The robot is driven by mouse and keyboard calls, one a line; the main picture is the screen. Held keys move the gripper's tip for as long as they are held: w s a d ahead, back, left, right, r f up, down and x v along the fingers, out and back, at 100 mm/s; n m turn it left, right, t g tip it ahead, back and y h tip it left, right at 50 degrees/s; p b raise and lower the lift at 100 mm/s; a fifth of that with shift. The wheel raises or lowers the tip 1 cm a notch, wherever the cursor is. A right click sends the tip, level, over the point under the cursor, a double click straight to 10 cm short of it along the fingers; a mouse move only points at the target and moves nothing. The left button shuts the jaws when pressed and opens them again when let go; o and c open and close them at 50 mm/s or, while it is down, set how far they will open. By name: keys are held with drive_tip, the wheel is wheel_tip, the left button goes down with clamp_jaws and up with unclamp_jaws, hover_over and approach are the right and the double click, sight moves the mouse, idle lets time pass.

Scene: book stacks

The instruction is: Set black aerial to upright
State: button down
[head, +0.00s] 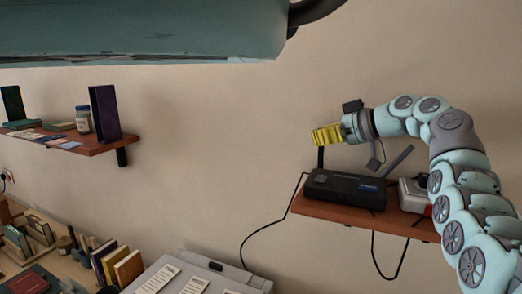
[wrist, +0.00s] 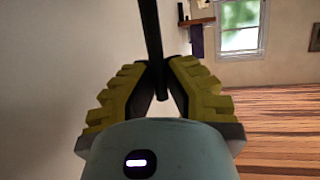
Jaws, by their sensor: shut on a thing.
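A black box (head: 345,189) with aerials sits on the wooden wall shelf at the right of the head view. A black aerial (head: 320,157) stands about upright at the box's left end. My gripper (head: 316,138), with yellow fingers, is shut on the upper part of this aerial. In the wrist view the black aerial (wrist: 150,38) passes between the fingertips (wrist: 163,72). The fingers hide its top in the head view. A second, dark grey aerial (head: 398,160) leans to the right at the box's other end.
A white and red device (head: 414,195) stands right of the box, partly behind my arm. Black cables hang below the shelf (head: 320,208). Another shelf (head: 112,148) with books and a jar is at the left. A printer-like machine (head: 205,273) and books stand below.

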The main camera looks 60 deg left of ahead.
drive_tip(key=shift+w+d+f, duration=0.1)
idle(0.4)
drive_tip(key=c, duration=1)
unclamp_jaws()
drive_tip(key=v, duration=1.2)
